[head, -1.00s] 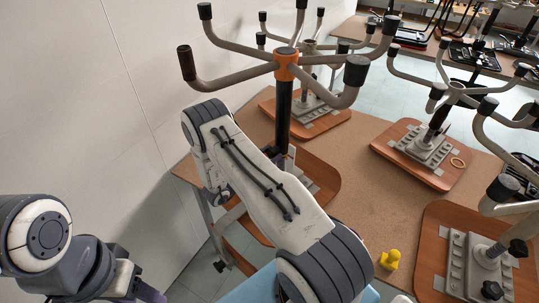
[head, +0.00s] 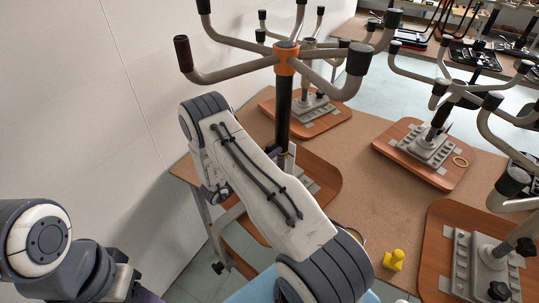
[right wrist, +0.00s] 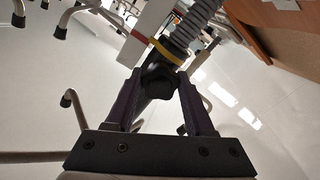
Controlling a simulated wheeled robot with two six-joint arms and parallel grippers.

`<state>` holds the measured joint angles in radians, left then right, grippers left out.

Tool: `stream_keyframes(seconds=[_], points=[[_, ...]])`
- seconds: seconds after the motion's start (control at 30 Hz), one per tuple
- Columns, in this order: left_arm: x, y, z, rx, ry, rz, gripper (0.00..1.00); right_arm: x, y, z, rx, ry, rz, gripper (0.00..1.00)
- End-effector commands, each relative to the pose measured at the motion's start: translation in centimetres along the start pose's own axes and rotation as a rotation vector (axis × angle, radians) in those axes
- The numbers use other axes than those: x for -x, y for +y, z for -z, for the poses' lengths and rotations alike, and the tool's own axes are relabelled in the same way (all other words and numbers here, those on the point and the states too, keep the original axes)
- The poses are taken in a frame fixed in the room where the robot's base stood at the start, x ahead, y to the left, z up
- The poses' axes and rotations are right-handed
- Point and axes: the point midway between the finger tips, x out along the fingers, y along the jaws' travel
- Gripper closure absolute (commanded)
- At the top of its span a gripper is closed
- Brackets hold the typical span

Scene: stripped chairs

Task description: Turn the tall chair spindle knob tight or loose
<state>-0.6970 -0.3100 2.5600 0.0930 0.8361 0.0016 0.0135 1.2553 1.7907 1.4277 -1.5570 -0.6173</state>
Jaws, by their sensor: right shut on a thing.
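The tall chair stands upside down, its grey legs spreading from an orange hub (head: 287,58) on top of a black spindle (head: 283,112). Its wooden seat (head: 318,168) lies on the table. In the right wrist view, a black lobed knob (right wrist: 158,84) sits between the purple fingers of my right gripper (right wrist: 160,90), which is shut on it. In the head view my right forearm hides the knob and most of that gripper. Only a dark and purple part of my left gripper (head: 150,296) shows at the bottom left edge, so its jaws cannot be read.
Other upturned chairs stand at the back (head: 310,103) and right (head: 430,140) of the brown table (head: 375,190). A yellow duck (head: 393,260) sits near the front edge. A white wall (head: 130,110) rises close on the left.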

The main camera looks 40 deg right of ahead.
Motion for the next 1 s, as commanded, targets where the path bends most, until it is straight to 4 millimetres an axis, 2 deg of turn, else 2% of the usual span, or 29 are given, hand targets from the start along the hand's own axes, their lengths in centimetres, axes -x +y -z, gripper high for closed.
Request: stream_keyframes(seconds=[0.6, 1.0], points=[[-0.61, -0.05, -0.03, 0.000, 0.000, 0.000, 0.50, 0.07, 0.03, 0.07, 0.583, 0.002, 0.001, 1.00], [-0.49, -0.04, -0.02, 0.000, 0.000, 0.000, 0.50, 0.08, 0.03, 0.10, 0.870, 0.002, 0.002, 1.00]])
